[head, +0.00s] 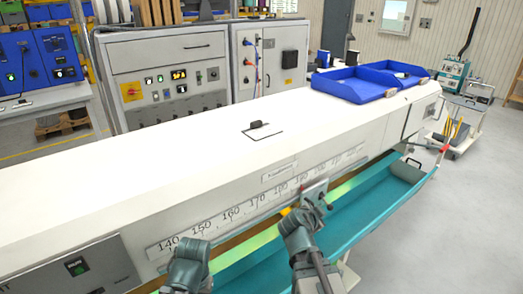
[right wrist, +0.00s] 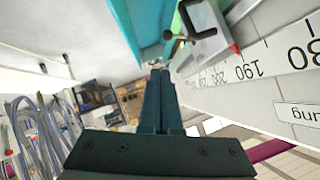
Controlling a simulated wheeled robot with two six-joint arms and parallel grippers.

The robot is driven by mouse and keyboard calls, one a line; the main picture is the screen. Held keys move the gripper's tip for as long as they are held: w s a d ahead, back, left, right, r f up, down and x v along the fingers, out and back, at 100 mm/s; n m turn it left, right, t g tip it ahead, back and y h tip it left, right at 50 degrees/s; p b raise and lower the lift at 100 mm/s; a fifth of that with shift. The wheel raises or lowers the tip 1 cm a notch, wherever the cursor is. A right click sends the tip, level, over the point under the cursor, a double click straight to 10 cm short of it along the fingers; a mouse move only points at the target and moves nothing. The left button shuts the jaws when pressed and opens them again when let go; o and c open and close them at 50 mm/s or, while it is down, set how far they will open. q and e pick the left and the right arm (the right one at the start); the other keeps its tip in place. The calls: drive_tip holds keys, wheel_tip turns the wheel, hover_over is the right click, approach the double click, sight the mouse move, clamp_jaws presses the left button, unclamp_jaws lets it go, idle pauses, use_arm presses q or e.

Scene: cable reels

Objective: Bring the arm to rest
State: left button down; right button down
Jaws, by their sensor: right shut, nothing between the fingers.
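My right arm (head: 304,245) reaches up from the bottom of the head view to the front of the long white machine. My right gripper (right wrist: 158,72) is shut and empty in the right wrist view. Its dark fingers lie together, close beside the grey stop block (right wrist: 208,35) with a black knob. I cannot tell whether they touch it. The stop block (head: 315,194) also shows in the head view, just beyond my right wrist. My left arm (head: 189,262) is at the bottom left of the head view, before the ruler; its fingers do not show.
The white machine (head: 150,165) carries a printed ruler (head: 215,223) along its front. A teal trough (head: 375,205) runs below it. Blue trays (head: 350,88) stand at its far end. A small black-knobbed plate (head: 262,130) lies on top. Open floor (head: 465,235) is at right.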

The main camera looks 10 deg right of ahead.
drive_tip(key=s+a+f+n+g+y, duration=0.2)
drive_tip(key=s+a+n, duration=0.3)
drive_tip(key=a, duration=0.4)
drive_tip(key=s+a+f+n+g+y, duration=0.3)
drive_tip(key=s+a+f+n, duration=0.2)
drive_tip(key=a+n, duration=0.3)
drive_tip(key=s+a+f+n+g+y, duration=0.2)
drive_tip(key=s+a+n, duration=0.3)
drive_tip(key=a, duration=0.7)
drive_tip(key=shift+a+f+n+g+y, duration=0.2)
drive_tip(key=shift+f+n+g+y, duration=0.2)
drive_tip(key=shift+f+n, duration=0.45)
drive_tip(key=shift+r, duration=0.15)
